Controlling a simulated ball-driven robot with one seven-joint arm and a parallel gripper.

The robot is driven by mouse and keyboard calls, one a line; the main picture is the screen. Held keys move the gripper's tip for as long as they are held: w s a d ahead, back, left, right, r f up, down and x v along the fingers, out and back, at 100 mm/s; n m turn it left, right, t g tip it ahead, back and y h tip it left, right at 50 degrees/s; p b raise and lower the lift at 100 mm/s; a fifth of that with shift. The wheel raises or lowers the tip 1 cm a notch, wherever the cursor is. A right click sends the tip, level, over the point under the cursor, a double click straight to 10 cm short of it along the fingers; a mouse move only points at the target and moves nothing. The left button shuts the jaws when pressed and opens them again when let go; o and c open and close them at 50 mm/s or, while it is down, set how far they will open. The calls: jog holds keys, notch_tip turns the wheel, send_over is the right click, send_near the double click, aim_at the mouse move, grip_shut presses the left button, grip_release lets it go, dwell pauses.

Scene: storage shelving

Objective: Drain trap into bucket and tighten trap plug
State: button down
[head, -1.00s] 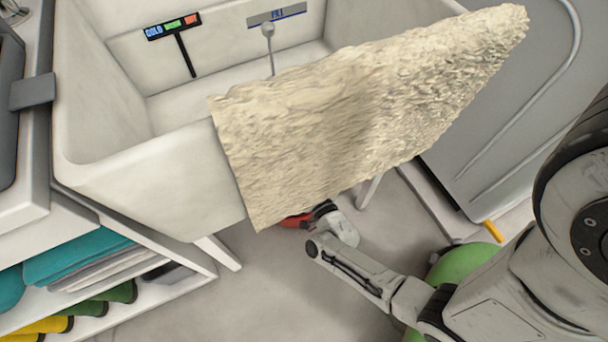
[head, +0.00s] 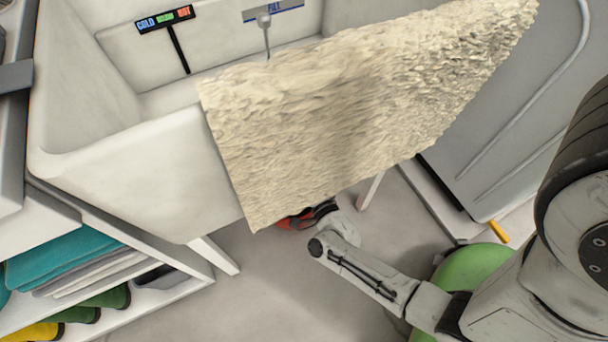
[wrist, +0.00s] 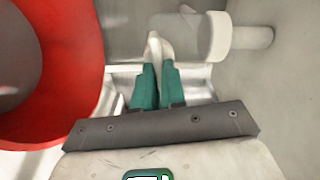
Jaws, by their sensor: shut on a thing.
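In the wrist view my gripper (wrist: 158,70) has two teal fingers closed on a small pale, thin piece (wrist: 154,44), which looks like part of the trap plug. Beside it is the pale trap pipe (wrist: 205,36), with a wide collar and a stub running right. The red bucket (wrist: 82,70) fills the left side of the wrist view, left of my fingers; its inside looks dark grey. In the head view a bit of red bucket (head: 286,223) shows below the towel. There my fingers, the plug and the trap are hidden. I see no water flowing.
A white utility sink (head: 130,165) with a cream towel (head: 300,130) over its front stands above the work spot. A sink leg (head: 370,190) is close to my arm. Shelves with folded towels (head: 70,250) stand left. A grey panelled appliance (head: 520,140) is right.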

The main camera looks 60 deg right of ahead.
jog(key=shift+f+m, duration=0.15)
jog(key=shift+m, duration=0.65)
jog(key=shift+b, duration=0.3)
jog(key=c, duration=1.2)
grip_release()
jog(key=shift+s, duration=0.1)
